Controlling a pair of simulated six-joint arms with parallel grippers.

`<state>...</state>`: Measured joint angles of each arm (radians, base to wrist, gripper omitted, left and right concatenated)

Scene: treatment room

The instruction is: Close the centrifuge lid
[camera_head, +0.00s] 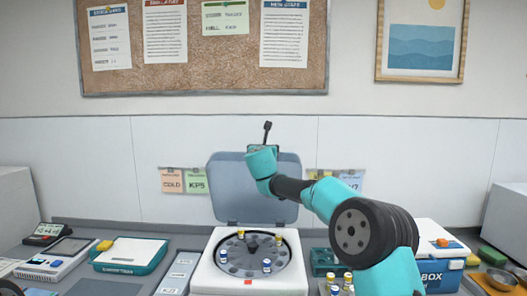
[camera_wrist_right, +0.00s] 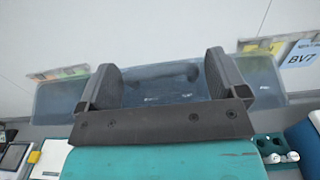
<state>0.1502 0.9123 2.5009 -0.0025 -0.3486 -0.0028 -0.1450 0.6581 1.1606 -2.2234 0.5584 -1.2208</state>
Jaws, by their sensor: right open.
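The white centrifuge (camera_head: 228,284) stands on the counter at the lower middle of the head view. Its grey-blue lid (camera_head: 228,192) is raised and stands nearly upright behind the round rotor (camera_head: 248,254), which holds several small capped tubes. My right gripper (camera_head: 266,132) is at the lid's top edge in the head view, with the arm crossing the lid's right part. In the right wrist view, my right gripper (camera_wrist_right: 164,82) is open, with the translucent lid (camera_wrist_right: 60,102) spread behind its two fingers. I cannot tell whether they touch it. My left gripper is not in view.
A teal-and-white case (camera_head: 130,254) and a flat device (camera_head: 60,262) lie left of the centrifuge. A corkboard (camera_head: 200,70) hangs on the wall above.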

